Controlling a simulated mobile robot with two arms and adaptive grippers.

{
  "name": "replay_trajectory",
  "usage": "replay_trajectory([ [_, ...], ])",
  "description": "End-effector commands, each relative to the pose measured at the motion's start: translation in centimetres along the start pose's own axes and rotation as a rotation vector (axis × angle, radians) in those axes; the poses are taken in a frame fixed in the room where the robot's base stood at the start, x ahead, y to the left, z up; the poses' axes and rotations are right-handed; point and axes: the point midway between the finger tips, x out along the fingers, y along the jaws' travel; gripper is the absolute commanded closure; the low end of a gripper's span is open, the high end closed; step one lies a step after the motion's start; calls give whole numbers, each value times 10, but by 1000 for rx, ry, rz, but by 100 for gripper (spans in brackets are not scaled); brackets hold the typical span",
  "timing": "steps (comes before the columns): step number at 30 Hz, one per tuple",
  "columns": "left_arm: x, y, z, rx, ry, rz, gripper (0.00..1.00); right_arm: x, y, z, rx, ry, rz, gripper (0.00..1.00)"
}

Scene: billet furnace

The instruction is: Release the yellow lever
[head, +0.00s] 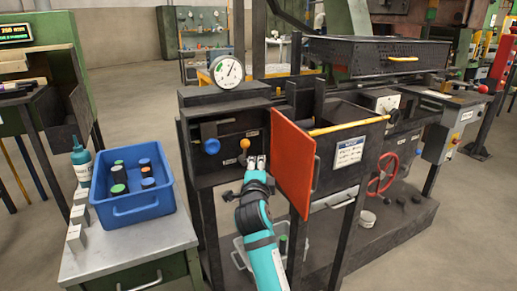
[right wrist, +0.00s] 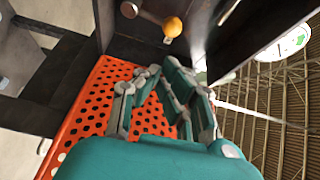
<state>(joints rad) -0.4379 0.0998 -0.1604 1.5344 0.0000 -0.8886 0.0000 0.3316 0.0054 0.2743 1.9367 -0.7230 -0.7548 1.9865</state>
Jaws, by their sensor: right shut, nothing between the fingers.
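The yellow lever shows as a small orange-yellow ball knob (head: 244,144) on the dark front panel of the machine in the head view. In the right wrist view the ball (right wrist: 172,27) sits on a short metal stem near the top. My right gripper (head: 256,163) is just below and to the right of the knob. Its fingers are closed with nothing between them and look apart from the knob. My left gripper is not in view.
An open orange door (head: 293,165) stands close to the right of my right gripper; its perforated face (right wrist: 85,115) fills the lower left of the wrist view. A blue knob (head: 211,146) is left of the yellow one. A blue bin (head: 140,210) stands on the left table.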

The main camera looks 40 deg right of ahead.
Motion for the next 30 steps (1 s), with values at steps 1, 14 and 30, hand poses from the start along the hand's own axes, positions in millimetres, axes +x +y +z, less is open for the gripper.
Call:
replay_trajectory([
  [1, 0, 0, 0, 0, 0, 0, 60, 2, 0, 0, -1, 0, -1, 100],
  [14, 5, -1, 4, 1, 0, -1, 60, 70, -1, 0, -6, 0, -1, 100],
  [30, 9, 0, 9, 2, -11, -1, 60, 100, 0, 0, -2, -1, -1, 100],
])
